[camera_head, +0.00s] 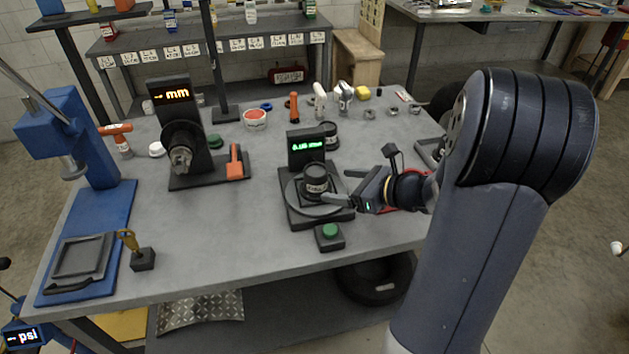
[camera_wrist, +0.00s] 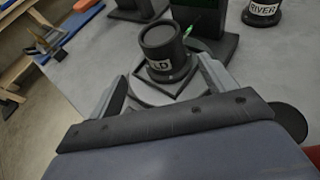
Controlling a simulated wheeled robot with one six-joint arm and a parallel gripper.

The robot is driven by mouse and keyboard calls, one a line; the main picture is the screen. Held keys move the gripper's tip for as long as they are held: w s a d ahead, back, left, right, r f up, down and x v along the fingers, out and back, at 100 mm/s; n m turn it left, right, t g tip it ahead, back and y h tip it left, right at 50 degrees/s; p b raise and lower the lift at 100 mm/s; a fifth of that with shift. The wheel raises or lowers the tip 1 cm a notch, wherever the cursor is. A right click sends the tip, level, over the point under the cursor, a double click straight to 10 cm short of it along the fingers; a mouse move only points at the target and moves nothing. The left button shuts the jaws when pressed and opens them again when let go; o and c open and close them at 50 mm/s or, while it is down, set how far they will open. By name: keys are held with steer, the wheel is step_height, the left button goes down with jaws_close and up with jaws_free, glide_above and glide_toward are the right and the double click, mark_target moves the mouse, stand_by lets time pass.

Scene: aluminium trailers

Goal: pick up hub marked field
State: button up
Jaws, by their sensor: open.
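The hub whose label shows the letters "LD" (camera_wrist: 164,50) is a black stepped cylinder with a white label. It stands upright on the round plate of a black device with a green display; in the head view the hub (camera_head: 316,180) is at the middle of the table. My gripper (camera_head: 340,186) is open at the hub's right side, low over the plate. In the wrist view my gripper's fingers (camera_wrist: 165,85) are spread, with the hub ahead between their tips. I cannot tell whether a finger touches it. Part of the label is cut off from view.
A second black hub (camera_head: 330,133), labelled "RIVER" in the wrist view (camera_wrist: 264,10), stands behind the display (camera_head: 306,147). A green button box (camera_head: 329,237) is in front of the device. A gauge stand with an orange display (camera_head: 171,95) is at left. Bare table (camera_head: 230,220) lies left of the device.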

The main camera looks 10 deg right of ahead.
mark_target(325, 183)
steer(key=x, duration=0.3)
steer(key=shift+a+f, duration=0.1)
steer(key=shift+w+r+p+x, duration=0.15)
steer(key=shift+p+x, duration=0.05)
steer(key=shift+x, duration=1.15)
steer(key=shift+w+r+p+x, duration=0.15)
steer(key=shift+x, duration=1.25)
steer(key=shift+d, duration=0.25)
steer(key=shift+c, duration=0.2)
steer(key=c, duration=1.5)
steer(key=shift+r, duration=0.1)
jaws_close()
